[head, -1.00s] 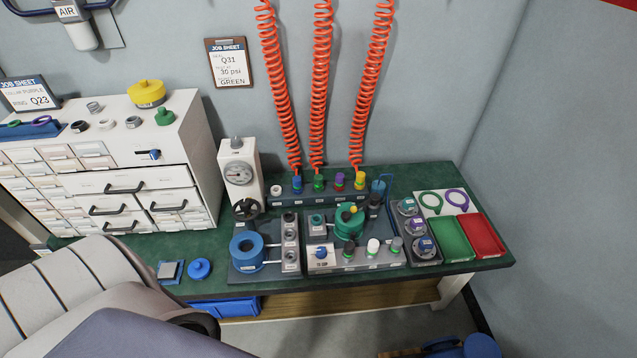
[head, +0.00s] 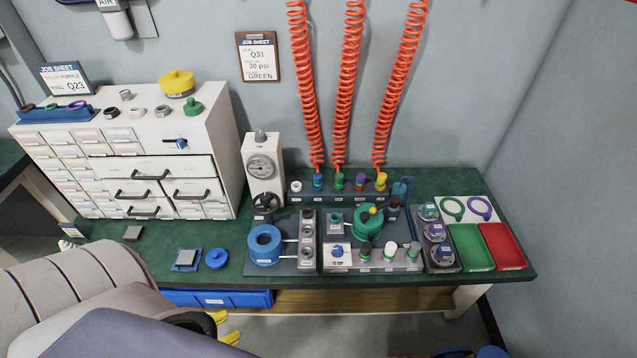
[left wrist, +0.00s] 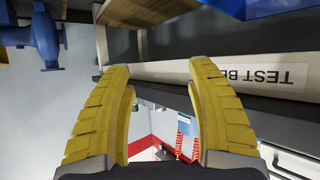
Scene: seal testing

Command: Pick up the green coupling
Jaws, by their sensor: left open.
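The green coupling (head: 338,182) is a small piece in the dark rack at the back of the green bench, under the lower end of the middle red coiled hose (head: 346,90). A blue coupling (head: 318,181) is to its left, and purple (head: 359,182) and yellow (head: 381,181) ones are to its right. My left gripper (head: 224,328) shows only its yellow fingertips, low in front of the bench's front edge and far from the coupling. In the left wrist view the yellow fingers (left wrist: 163,100) are apart with nothing between them. My right gripper is out of view.
A white drawer cabinet (head: 140,170) stands at the left. A gauge press (head: 263,170) stands left of the rack. Fixtures with a blue ring (head: 264,244) and a green cylinder (head: 367,219) fill the bench before the rack. Green (head: 470,268) and red (head: 523,266) trays lie right.

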